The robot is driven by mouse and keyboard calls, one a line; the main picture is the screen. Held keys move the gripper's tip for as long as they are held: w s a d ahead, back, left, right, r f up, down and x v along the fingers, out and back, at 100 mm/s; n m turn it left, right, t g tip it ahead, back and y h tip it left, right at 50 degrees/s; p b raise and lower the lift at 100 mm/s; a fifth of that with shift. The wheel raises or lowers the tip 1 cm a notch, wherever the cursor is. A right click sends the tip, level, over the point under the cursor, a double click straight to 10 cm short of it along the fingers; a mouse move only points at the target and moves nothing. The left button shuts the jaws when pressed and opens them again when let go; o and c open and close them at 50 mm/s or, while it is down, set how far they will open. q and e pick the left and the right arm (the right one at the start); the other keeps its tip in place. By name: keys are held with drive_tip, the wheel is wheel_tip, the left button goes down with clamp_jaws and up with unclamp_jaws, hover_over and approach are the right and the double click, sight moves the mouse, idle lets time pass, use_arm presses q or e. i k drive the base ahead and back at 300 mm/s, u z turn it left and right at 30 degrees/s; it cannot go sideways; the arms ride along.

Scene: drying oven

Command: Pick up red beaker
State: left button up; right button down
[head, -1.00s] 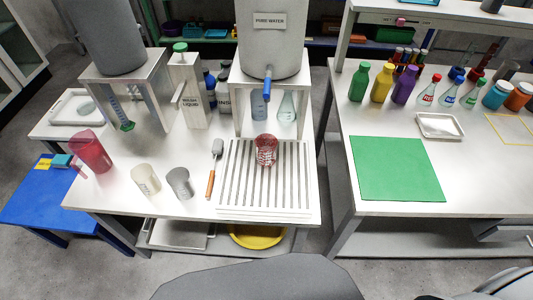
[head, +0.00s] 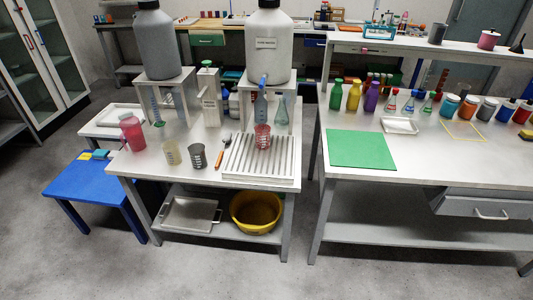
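A red beaker (head: 262,137), see-through with markings, stands upright on the ribbed white draining rack (head: 258,172) at the right of the left table. It is below the white pure water tank (head: 269,45) and in front of its stand. A larger see-through red vessel (head: 132,134) stands at the left end of the same table. A cream beaker (head: 171,153) and a grey beaker (head: 197,156) stand between them. Neither of my grippers is in view.
An orange-handled brush (head: 221,152) lies beside the rack. The right table (head: 430,155) holds a green mat (head: 361,148) and several bottles and flasks. A yellow basin (head: 256,211) sits on the lower shelf. The floor in front is clear.

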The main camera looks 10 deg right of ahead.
sight(262, 131)
drive_tip(key=z, duration=0.6)
drive_tip(key=i, duration=0.5)
drive_tip(key=z, duration=0.45)
